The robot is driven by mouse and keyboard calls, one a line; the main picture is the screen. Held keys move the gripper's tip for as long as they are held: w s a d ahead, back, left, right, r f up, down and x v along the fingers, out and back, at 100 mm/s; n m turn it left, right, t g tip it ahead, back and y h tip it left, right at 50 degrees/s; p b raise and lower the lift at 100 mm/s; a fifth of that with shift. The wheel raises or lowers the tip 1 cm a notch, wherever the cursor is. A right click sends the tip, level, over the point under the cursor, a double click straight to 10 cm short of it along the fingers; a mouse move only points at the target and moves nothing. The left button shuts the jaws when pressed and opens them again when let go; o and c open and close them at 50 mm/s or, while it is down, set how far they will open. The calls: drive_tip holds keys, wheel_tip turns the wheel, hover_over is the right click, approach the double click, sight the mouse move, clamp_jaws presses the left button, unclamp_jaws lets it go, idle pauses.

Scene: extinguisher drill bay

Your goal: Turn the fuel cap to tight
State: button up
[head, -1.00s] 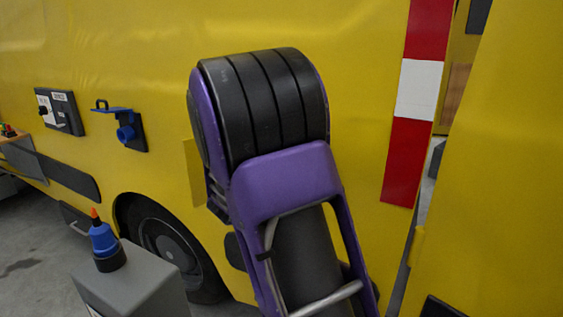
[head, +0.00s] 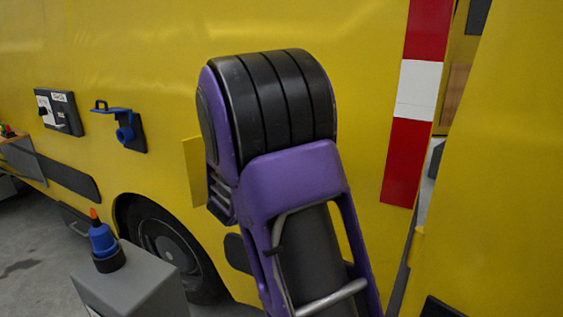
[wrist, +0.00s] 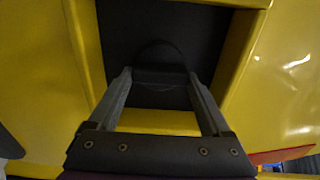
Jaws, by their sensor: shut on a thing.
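In the wrist view, the fuel cap (wrist: 160,56) is a dark, rounded shape inside a dark recess framed by yellow bodywork. It is hard to tell from the dark background, and I see no mark showing its turn angle. My gripper (wrist: 160,77) reaches into the recess, its two grey fingers on either side of the cap's dark grip, shut on it. In the head view, my purple and black arm hides the cap and the gripper. A yellow flap (head: 194,172) stands out from the vehicle's side just left of my arm.
The yellow vehicle side (head: 365,90) fills the background, with a wheel (head: 168,245) at lower left. A blue fitting (head: 126,132) and a dark switch box (head: 60,111) are on it. A grey post (head: 140,285) with a blue, orange-tipped object (head: 101,238) stands at the front left.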

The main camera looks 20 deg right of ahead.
drive_tip(key=shift+a, duration=0.1)
drive_tip(key=o, duration=1.2)
drive_tip(key=shift+c, duration=0.2)
drive_tip(key=v, duration=1.7)
drive_tip(key=shift+s, duration=0.2)
drive_tip(key=shift+w+a, duration=0.1)
drive_tip(key=shift+a, duration=0.05)
